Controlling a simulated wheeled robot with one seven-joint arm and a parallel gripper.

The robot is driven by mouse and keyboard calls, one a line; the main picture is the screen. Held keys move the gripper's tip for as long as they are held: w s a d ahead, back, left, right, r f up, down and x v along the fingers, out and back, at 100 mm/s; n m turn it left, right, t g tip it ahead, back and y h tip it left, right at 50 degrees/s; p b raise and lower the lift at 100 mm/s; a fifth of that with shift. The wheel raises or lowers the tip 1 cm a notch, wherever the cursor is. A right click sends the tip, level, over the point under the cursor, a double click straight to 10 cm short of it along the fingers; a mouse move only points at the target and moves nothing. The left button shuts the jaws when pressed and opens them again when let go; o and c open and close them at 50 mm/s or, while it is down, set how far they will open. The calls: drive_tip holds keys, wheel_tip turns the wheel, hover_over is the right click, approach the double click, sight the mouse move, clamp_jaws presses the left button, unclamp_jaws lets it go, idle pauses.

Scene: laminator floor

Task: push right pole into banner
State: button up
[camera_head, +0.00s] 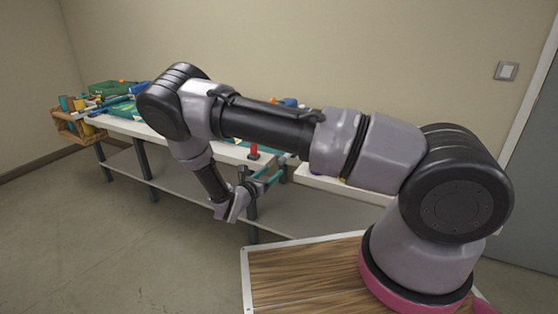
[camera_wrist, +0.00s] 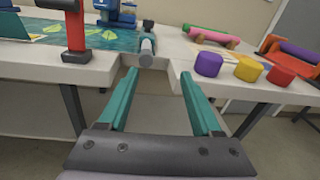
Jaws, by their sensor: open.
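In the wrist view a teal banner (camera_wrist: 108,39) with green leaf shapes lies flat on the white table. At its right edge a grey rod (camera_wrist: 147,47), which looks like the right pole, shows its rounded end facing me; how far it sits in the banner is unclear. My gripper (camera_wrist: 160,80) is open and empty, its teal fingers apart below and in front of the rod's end, not touching it. In the head view my gripper (camera_head: 266,176) is beside the table's front edge, and my arm hides most of the banner.
A red-handled tool (camera_wrist: 76,30) stands left of the rod. Purple (camera_wrist: 208,64), yellow (camera_wrist: 249,69) and red (camera_wrist: 280,75) round pieces sit on the right table, with coloured rolls (camera_wrist: 210,36) behind. A gap separates the tables. A wooden crate (camera_head: 70,127) is far left.

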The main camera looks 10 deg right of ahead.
drive_tip(key=w+d+f+n+t+y, duration=0.1)
drive_tip(key=w+d+f+n, duration=0.1)
drive_tip(key=w+d, duration=0.3)
drive_tip(key=w, duration=0.4)
drive_tip(key=shift+w, duration=0.25)
clamp_jaws()
idle(1.4)
